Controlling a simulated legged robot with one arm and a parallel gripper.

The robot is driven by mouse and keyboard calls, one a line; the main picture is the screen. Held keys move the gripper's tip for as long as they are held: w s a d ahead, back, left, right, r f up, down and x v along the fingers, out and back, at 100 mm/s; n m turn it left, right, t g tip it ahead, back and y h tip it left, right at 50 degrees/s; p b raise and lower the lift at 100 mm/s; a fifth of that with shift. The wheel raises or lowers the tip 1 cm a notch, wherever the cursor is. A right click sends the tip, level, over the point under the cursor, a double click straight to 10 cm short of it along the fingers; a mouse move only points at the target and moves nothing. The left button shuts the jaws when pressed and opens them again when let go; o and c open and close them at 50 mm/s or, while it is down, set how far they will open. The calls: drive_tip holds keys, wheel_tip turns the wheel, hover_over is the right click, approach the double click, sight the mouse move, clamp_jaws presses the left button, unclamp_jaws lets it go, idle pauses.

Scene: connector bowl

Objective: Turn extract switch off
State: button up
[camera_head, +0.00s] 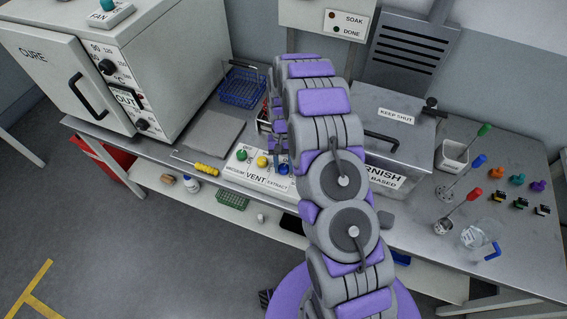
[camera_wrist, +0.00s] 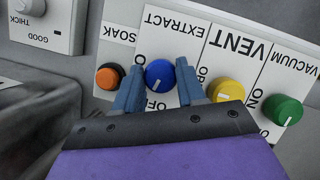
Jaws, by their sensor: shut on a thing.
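The extract switch is a round blue knob (camera_wrist: 160,76) on a white panel labelled EXTRACT (camera_wrist: 178,32), which appears upside down in the wrist view. My gripper (camera_wrist: 160,66) has its two blue-grey fingers on either side of this knob and is shut on it. A short white mark shows low on the knob's face, on the side toward the OFF label (camera_wrist: 156,104). An ON label (camera_wrist: 203,72) is partly hidden by the right finger. In the head view the blue knob (camera_head: 284,169) shows beside my arm, which hides part of the panel.
A yellow knob (camera_wrist: 225,90) for VENT and a green knob (camera_wrist: 284,110) for VACUUM stand to the right in the wrist view. An orange and black SOAK knob (camera_wrist: 109,76) is close on the left. A screwdriver (camera_head: 205,169) lies near the bench's front edge.

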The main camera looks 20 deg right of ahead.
drive_tip(key=shift+w+r+n+h, duration=0.15)
drive_tip(key=shift+n+h, duration=0.25)
drive_tip(key=shift+n, duration=0.8)
drive_tip(key=shift+n+p, duration=0.3)
drive_tip(key=o, duration=0.8)
drive_tip(key=shift+w, duration=0.1)
drive_tip(key=shift+o, duration=1.3)
drive_tip(key=shift+a, duration=0.1)
drive_tip(key=p+v, duration=0.1)
drive_tip(key=v, duration=1.6)
drive_tip(key=shift+a, duration=0.2)
